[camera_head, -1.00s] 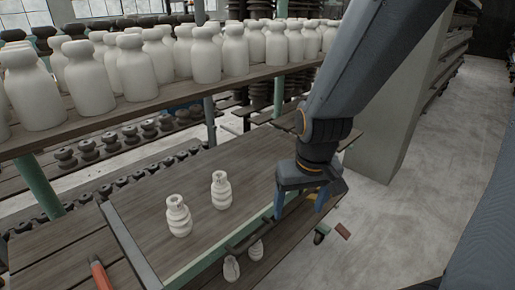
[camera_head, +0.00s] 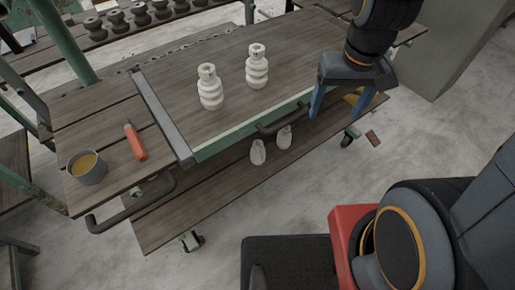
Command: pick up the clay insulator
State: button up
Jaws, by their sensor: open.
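Two off-white ribbed clay insulators stand upright on the wooden cart top. The left clay insulator (camera_head: 210,88) is nearer the cart's front edge. The right clay insulator (camera_head: 257,67) stands a little behind and to its right. My gripper (camera_head: 350,103) is to the right of both, at the cart's front right edge, with its blue fingers pointing down. It is open and empty, apart from both insulators. I cannot tell which of the two the task means.
The cart top (camera_head: 190,55) is otherwise clear. An orange-handled tool (camera_head: 135,141) and a cup (camera_head: 87,167) sit on the left side shelf. A dark handle (camera_head: 282,118) juts from the front edge.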

aim_at(258, 153)
jog(key=u, duration=1.9)
jog(key=k, duration=1.5)
jog(key=z, duration=0.75)
